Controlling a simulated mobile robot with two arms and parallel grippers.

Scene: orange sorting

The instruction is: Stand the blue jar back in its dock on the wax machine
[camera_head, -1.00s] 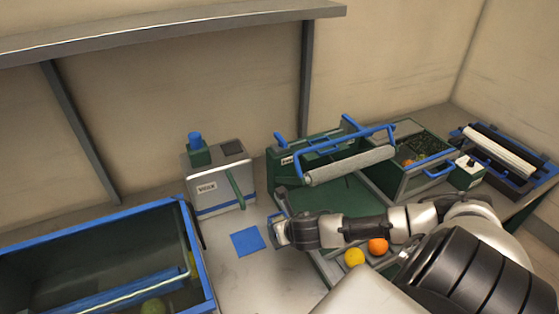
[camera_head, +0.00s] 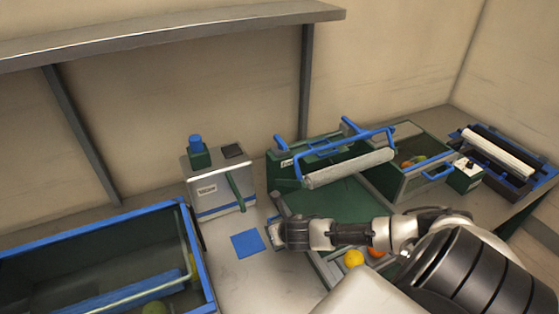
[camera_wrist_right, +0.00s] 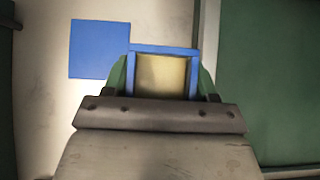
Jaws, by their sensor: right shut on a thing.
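The blue jar (camera_wrist_right: 166,50) is square, with a blue rim and a pale yellowish inside, seen from above in the right wrist view. My right gripper (camera_wrist_right: 165,82) is shut on it, its green fingertips on either side. In the head view my right gripper (camera_head: 275,235) is low over the counter, just right of a blue square mat (camera_head: 248,243), and hides most of the jar. The wax machine (camera_head: 217,190) is a pale box behind it with a label, green handle, blue-capped green block and dark square on top. My left gripper is not in view.
A blue-rimmed green bin (camera_head: 190,235) stands at the left. A green machine with a grey roller (camera_head: 350,167) is at the right. A yellow fruit (camera_head: 354,258) lies below my right arm. The counter between mat and wax machine is clear.

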